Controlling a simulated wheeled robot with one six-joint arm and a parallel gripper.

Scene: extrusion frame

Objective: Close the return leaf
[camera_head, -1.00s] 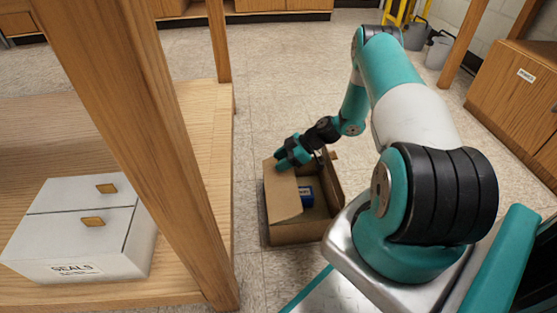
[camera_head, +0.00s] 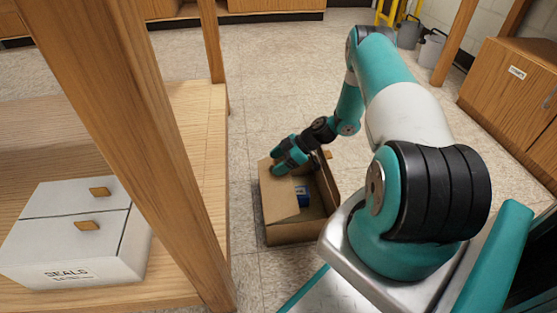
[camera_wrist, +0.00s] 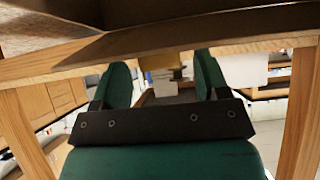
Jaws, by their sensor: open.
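An open cardboard box (camera_head: 290,233) stands on the floor in front of my base in the head view. Its left leaf (camera_head: 276,200), which I take to be the return leaf, leans inward over the left part of the opening. A blue item (camera_head: 303,197) inside is partly covered by this leaf. My gripper (camera_head: 284,161) is open, at the far end of the leaf; I cannot tell whether it touches it. In the wrist view my two green fingers (camera_wrist: 163,82) are spread apart with nothing visibly held between them.
A wooden bench with a post (camera_head: 160,130) stands close on the left, bearing a white SEALS drawer unit (camera_head: 75,235). A wooden cabinet (camera_head: 510,95) stands at the right, with grey cans (camera_head: 432,48) at the back. The floor (camera_head: 270,80) beyond the box is clear.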

